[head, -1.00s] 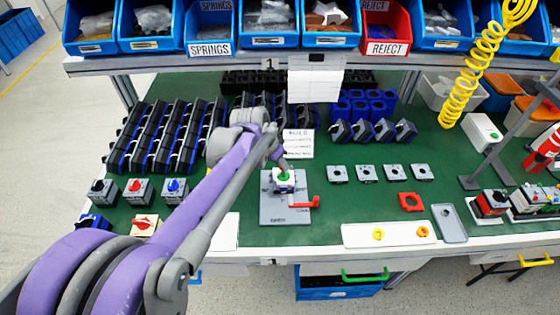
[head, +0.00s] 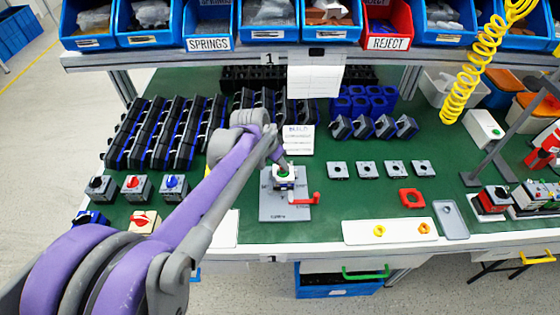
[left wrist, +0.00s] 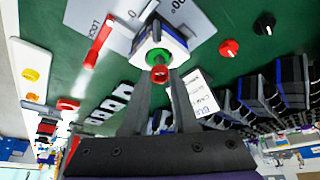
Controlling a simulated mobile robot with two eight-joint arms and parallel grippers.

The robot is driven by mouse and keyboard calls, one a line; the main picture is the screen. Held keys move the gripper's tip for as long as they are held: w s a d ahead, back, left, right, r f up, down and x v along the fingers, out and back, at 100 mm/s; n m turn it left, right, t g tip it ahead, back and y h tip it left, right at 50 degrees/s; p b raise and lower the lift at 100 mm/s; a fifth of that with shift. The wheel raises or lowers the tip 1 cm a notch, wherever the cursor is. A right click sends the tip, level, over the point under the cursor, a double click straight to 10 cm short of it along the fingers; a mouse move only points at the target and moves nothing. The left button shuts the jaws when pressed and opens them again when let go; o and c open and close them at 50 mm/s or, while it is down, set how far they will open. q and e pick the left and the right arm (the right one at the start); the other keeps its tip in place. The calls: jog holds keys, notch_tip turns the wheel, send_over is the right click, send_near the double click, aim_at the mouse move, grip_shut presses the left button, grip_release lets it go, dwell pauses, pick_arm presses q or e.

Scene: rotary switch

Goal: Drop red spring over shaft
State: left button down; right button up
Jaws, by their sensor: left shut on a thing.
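My left gripper (left wrist: 160,80) is shut on the small red spring (left wrist: 160,74). The spring is held in front of the green ring (left wrist: 158,60) on the white switch body (left wrist: 152,42). I cannot tell whether the spring touches the shaft, which is hidden. In the head view my left gripper (head: 283,166) reaches down over the switch body (head: 285,183), which sits on a grey fixture plate (head: 284,212). A red clamp lever (head: 305,198) is at the plate's right side. My right gripper is out of view.
Several grey square plates (head: 367,170) lie to the right on the green bench. A red square ring (head: 411,198) and a white tray (head: 390,232) with yellow and orange rings lie nearer the front. Finished switches (head: 137,187) stand at the left. Blue bins (head: 268,22) line the back.

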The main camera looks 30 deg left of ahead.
pick_arm(q)
jog(key=shift+f, duration=0.2)
jog(key=c, duration=0.6)
grip_release()
jog(key=p+v, duration=0.1)
jog(key=v, duration=1)
jog(key=s+d+f+n+p, duration=0.1)
jog(key=s+d+f+p, duration=0.1)
jog(key=s+d, duration=0.4)
jog(key=s+d+f+n+t+y+p, duration=0.1)
jog(key=s+d+f, duration=0.4)
jog(key=s, duration=0.5)
jog(key=shift+d+n+p, duration=0.3)
jog(key=shift+d+p, duration=0.05)
jog(key=shift+p, duration=0.5)
